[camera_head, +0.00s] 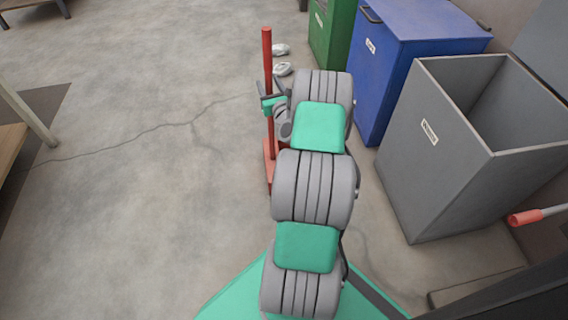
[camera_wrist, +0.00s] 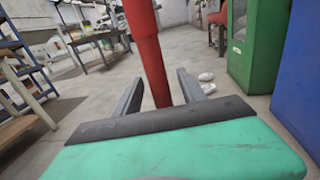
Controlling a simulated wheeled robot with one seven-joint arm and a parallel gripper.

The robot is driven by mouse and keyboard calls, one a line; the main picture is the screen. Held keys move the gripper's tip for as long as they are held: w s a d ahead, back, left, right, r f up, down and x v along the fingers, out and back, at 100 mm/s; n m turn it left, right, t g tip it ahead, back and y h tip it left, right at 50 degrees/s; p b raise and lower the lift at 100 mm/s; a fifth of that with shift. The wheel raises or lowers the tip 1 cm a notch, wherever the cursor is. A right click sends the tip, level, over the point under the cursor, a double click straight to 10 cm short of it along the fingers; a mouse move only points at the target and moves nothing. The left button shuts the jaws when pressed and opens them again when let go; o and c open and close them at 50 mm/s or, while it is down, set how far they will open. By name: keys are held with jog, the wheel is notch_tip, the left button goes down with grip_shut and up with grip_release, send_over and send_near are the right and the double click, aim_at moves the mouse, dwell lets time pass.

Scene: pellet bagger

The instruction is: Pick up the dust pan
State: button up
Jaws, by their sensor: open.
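The dust pan (camera_head: 268,165) is red, with a tall upright red handle (camera_head: 267,60). It stands on the floor left of my arm, and its lower part is partly hidden behind the arm. My gripper (camera_head: 264,92) is open at the handle. In the wrist view the handle (camera_wrist: 147,50) rises between the two fingers of my gripper (camera_wrist: 158,90), with gaps visible on both sides.
A grey open bin (camera_head: 400,150), a blue bin (camera_head: 385,75) and a green bin (camera_head: 330,30) stand to the right. White shoe-like objects (camera_head: 282,69) lie on the floor beyond the handle. A red-tipped bar (camera_head: 525,217) juts in at right.

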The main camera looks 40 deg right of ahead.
grip_shut()
dwell(0.5)
dwell(0.8)
jog(key=shift+r, duration=0.1)
